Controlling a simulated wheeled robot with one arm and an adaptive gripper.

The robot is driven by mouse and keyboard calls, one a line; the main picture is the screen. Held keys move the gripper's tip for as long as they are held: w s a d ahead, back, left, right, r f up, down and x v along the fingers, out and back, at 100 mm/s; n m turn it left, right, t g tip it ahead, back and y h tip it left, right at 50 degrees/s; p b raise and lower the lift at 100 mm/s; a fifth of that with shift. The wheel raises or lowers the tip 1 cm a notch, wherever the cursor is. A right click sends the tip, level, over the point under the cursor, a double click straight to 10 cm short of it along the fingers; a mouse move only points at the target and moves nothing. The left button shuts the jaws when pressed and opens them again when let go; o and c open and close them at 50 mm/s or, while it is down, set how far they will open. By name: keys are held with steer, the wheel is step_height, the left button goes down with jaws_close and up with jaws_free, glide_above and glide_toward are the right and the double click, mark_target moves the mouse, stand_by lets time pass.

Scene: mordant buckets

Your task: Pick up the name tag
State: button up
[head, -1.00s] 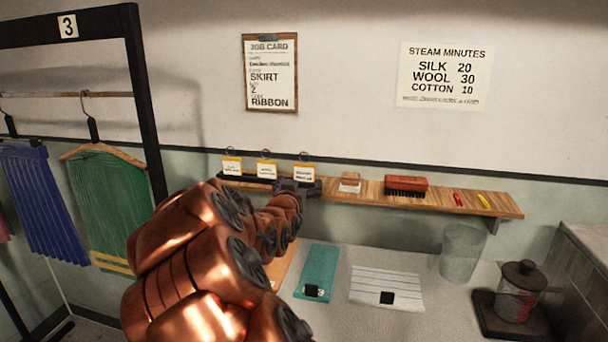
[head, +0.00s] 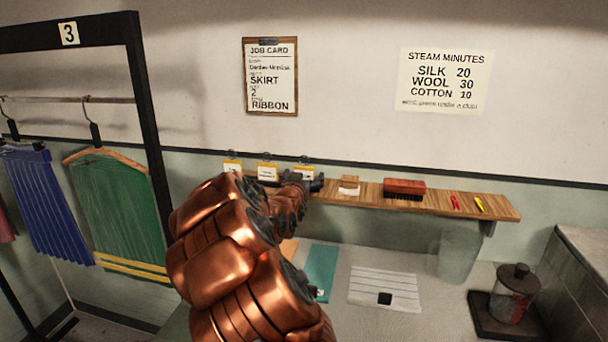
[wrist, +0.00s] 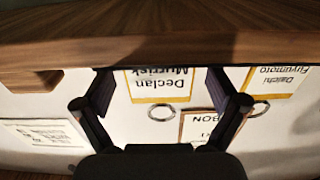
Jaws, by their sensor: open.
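Three white name tags with yellow edges and wire rings stand at the left end of the wooden shelf: the left tag (head: 232,169), the middle tag (head: 267,172) and the right tag (head: 304,172), partly hidden by my gripper (head: 303,183). In the wrist view my gripper (wrist: 160,92) is open, its two dark fingers on either side of a tag reading "Declan Murrisk" (wrist: 160,86), seen upside down. I cannot tell whether the fingers touch it. Another tag, "Daichi Fuyumoto" (wrist: 275,80), shows right of the fingers.
The wooden shelf (head: 440,198) also holds a small wooden block with paper (head: 349,185), a red brush (head: 404,189) and small red and yellow items. A job card (head: 270,77) hangs above. A glass jar (head: 457,252) and a lidded pot (head: 513,290) stand below right.

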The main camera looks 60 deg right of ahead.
steer(key=shift+d, duration=0.15)
steer(key=shift+c, duration=0.4)
steer(key=c, duration=1)
steer(key=shift+r, duration=0.15)
steer(key=shift+r+b, duration=0.95)
steer(key=shift+r, duration=0.7)
steer(key=shift+s+a, duration=0.2)
steer(key=shift+a, duration=0.1)
steer(key=s+a+b, duration=0.1)
steer(key=s+a, duration=0.2)
steer(key=s+a+r+b, duration=0.1)
steer(key=s+a+b, duration=0.1)
steer(key=s+a, duration=0.2)
steer(key=s+a+b, duration=0.1)
steer(key=s+a, duration=0.2)
steer(key=a, duration=0.1)
steer(key=shift+s+a+r+b, duration=0.15)
steer(key=shift+s+r+b, duration=0.05)
steer(key=shift+b, duration=0.15)
